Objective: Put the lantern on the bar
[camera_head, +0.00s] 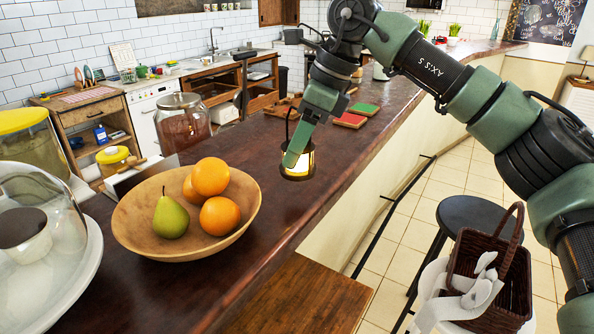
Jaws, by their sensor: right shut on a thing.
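The lantern (303,164) is small, with a dark frame and a glowing yellow-white body. It is upright over the dark wooden bar (285,215), to the right of the fruit bowl. My right gripper (291,157) comes down from above and is shut on the lantern, covering its upper left part. I cannot tell whether the lantern's base touches the bar top. My left gripper is not in view.
A wooden bowl (180,248) with oranges and a pear stands left of the lantern. A glass dome (40,235) is at left. Bare bar surrounds the lantern.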

